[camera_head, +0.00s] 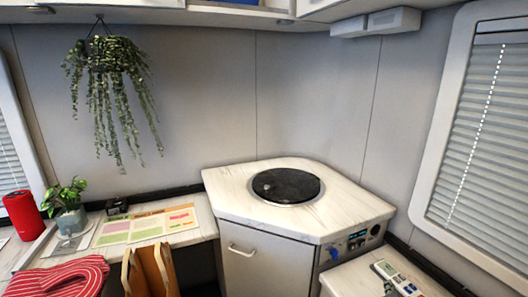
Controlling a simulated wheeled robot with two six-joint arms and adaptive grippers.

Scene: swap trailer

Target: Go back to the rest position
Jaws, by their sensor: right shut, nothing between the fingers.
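Only a small dark tip of my right gripper (390,289) shows at the bottom edge, at the lower right. It is shut and empty, just below a white-and-grey handheld device (397,279) on the right-hand counter (345,281). I cannot tell whether it touches the device. The rest of that gripper is cut off by the frame. My left gripper is out of view.
A corner cabinet with a pale top (230,187) carries a round dark plate (286,185). A left desk (191,232) holds a red cylinder (22,214), a potted plant (68,212) and a coloured sheet (147,224). A wooden chair (150,270) and striped red cloth (60,277) stand in front.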

